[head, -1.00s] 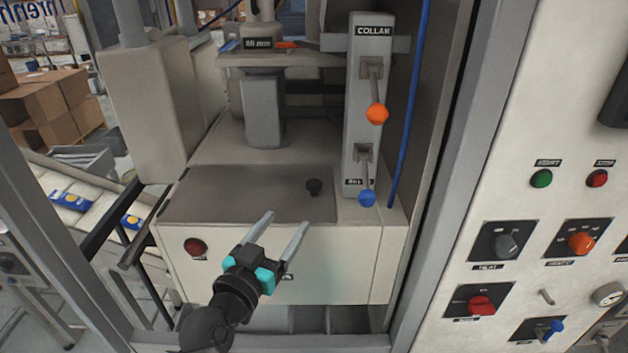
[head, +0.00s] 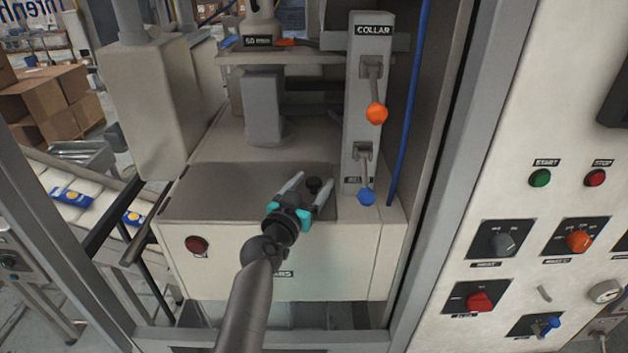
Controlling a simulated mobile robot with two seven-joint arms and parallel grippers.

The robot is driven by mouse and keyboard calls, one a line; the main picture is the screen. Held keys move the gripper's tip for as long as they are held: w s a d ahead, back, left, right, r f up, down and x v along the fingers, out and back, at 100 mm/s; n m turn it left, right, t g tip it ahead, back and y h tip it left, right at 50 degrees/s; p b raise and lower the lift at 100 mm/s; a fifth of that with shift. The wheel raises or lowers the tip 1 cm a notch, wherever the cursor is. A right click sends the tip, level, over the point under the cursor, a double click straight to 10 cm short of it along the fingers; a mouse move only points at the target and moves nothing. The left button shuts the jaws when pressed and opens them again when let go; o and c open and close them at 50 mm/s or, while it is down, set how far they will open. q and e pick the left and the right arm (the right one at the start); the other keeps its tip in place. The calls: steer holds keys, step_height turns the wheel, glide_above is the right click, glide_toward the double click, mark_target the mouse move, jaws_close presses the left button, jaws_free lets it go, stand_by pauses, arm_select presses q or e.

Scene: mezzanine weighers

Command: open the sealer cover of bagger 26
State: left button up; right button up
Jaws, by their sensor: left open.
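The sealer cover (head: 215,190) is a flat grey-brown plate on top of the cream machine housing, and it lies closed. A small black knob (head: 314,184) stands near its right end. My left gripper (head: 308,181) is open over the cover, with its two fingers pointing away and the knob between or just beyond the fingertips. I cannot tell whether the fingers touch the knob. My right gripper is not in view.
A grey COLLAR post (head: 366,90) with an orange-knobbed lever (head: 376,113) and a blue-knobbed lever (head: 366,196) stands right of the cover. A grey frame upright (head: 455,180) separates it from the control panel (head: 590,120). A red button (head: 197,245) is on the housing front.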

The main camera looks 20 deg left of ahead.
arm_select(q)
steer(key=shift+w+d, duration=0.1)
steer(key=shift+w, duration=0.55)
jaws_close()
stand_by(1.1)
